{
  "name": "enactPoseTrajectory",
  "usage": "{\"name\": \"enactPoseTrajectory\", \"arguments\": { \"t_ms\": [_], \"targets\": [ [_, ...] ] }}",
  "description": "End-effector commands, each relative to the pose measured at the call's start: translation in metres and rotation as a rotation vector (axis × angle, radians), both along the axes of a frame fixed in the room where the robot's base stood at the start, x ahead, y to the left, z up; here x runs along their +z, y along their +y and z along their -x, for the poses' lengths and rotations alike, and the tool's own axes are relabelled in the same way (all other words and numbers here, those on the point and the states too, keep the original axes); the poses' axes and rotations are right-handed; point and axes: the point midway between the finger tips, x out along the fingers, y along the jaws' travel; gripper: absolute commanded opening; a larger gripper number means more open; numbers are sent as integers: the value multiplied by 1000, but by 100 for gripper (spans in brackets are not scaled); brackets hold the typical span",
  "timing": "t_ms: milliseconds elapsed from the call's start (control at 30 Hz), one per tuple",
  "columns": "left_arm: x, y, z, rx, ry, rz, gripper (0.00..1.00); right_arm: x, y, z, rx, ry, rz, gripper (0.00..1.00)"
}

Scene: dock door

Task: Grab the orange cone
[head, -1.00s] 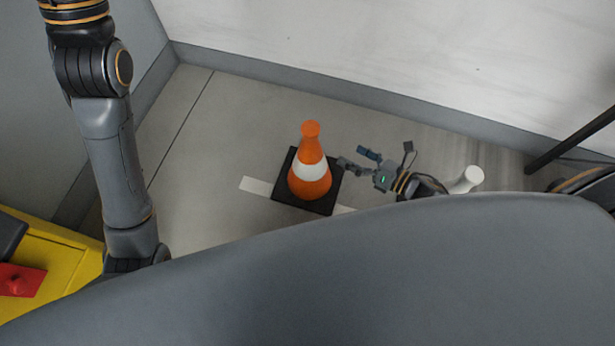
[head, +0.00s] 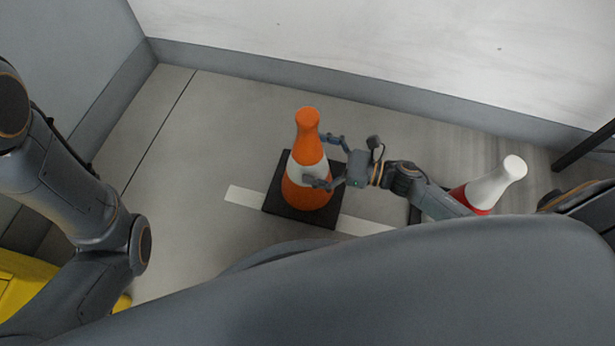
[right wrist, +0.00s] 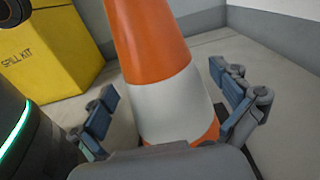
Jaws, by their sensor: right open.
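The orange cone (head: 306,190) has a white band and stands upright on a black square base (head: 275,200) on the floor. My right gripper (head: 322,160) is open at the cone's right side, at the height of the white band. Its fingers reach to either side of the cone. In the right wrist view the cone (right wrist: 148,45) fills the middle, between the spread fingers of the right gripper (right wrist: 168,112). I cannot tell if a finger touches it. My left arm shows at the left, but its gripper is not in view.
A white and red cone (head: 497,184) stands right of the right arm, partly hidden. A grey wall base (head: 330,80) runs behind. A yellow spill kit box (right wrist: 50,52) stands on the floor. A white line (head: 245,196) crosses the floor under the black base.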

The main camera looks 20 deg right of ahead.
Motion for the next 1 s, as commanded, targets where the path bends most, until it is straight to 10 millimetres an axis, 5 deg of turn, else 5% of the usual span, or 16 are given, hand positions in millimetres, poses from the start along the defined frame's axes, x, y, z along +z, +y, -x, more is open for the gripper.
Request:
{"name": "enactPoseTrajectory", "arguments": {
  "t_ms": [367, 800, 1000],
  "targets": [
    [-5, 0, 0, 0, 0, 0, 57, 1, 12, -9, -1, 0, 0, 100],
    [-6, 0, 0, 0, 0, -1, 57, 0, 12, -8, -1, 1, -1, 14],
    [-5, 0, 0, 0, 0, -1, 57, 3, 12, -9, 0, -2, -2, 14]
  ]
}}
